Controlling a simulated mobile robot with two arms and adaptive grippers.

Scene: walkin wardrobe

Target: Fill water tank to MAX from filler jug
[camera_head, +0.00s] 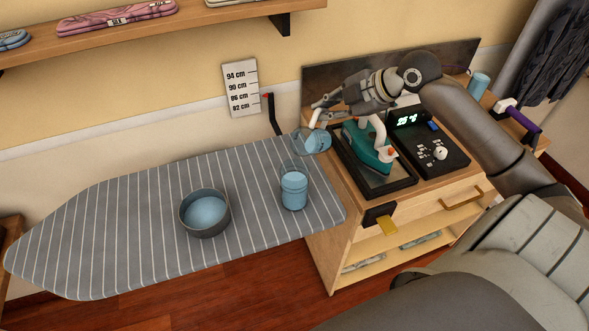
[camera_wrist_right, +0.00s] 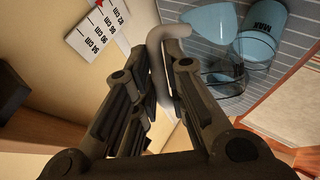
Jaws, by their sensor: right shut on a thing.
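The clear filler jug (camera_head: 317,142), with light blue water in it, is held tilted just above and beside the water tank. My right gripper (camera_head: 324,108) is shut on its pale handle, which also shows between the fingers (camera_wrist_right: 156,85) in the wrist view (camera_wrist_right: 160,65). The water tank (camera_head: 294,190) stands upright on the ironing board and holds light blue water, with clear wall above it. Its MAX mark shows on the tank in the wrist view (camera_wrist_right: 262,28). I cannot tell the level exactly against the mark, nor whether water is flowing. My left gripper is out of view.
A grey bowl (camera_head: 205,213) of blue water sits on the striped ironing board (camera_head: 120,225). A teal iron (camera_head: 368,150) rests on a dark tray on the wooden cabinet (camera_head: 330,240), close under my right arm. A height scale (camera_head: 240,88) is on the wall. The board's left part is clear.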

